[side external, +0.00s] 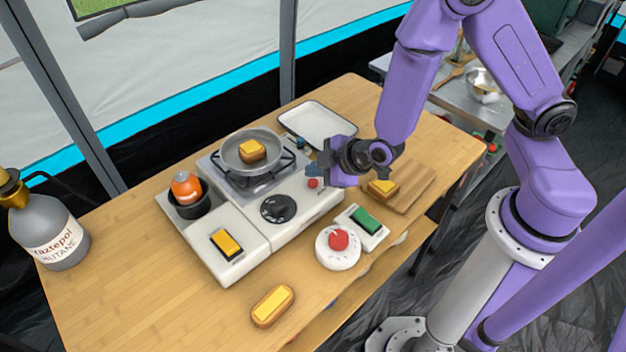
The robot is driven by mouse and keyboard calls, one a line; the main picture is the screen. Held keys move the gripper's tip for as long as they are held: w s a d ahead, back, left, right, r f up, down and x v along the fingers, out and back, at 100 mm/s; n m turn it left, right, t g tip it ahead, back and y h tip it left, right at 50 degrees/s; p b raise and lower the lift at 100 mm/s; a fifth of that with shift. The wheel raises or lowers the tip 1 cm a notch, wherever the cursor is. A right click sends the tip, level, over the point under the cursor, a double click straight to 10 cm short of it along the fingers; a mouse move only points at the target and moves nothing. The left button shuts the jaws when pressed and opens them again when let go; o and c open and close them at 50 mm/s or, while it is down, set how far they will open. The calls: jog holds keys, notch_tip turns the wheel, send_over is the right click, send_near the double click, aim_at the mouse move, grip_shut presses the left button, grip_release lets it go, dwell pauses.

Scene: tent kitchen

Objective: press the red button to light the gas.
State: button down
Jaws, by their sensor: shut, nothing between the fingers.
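A small red button (313,183) sits on the right part of the white gas stove (305,208), near a black dial (277,209). My gripper (313,170) is shut and empty, with its dark fingertips just above the red button in the picture. I cannot tell whether they touch the stove. A larger red dome (338,239) tops a round white base (338,258) on the table in front of the stove. A grey pan (235,153) with a yellow-topped piece of food stands on the burner. No flame shows under it.
A green switch (366,220) on a white base is beside the red dome. A yellow switch (227,242) and an orange-topped item (186,186) in a dark cup are at left. A white tray (318,108), cutting board (412,192) and gas bottle (50,238) surround the stove. The table's left front is mostly clear.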

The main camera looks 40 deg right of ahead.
aim_at(316, 184)
jog(key=shift+f, duration=0.15)
dwell(0.3)
jog(key=shift+f, duration=0.3)
jog(key=shift+f, duration=0.5)
dwell(1.0)
jog(key=shift+r, duration=0.95)
jog(key=shift+r, duration=2.5)
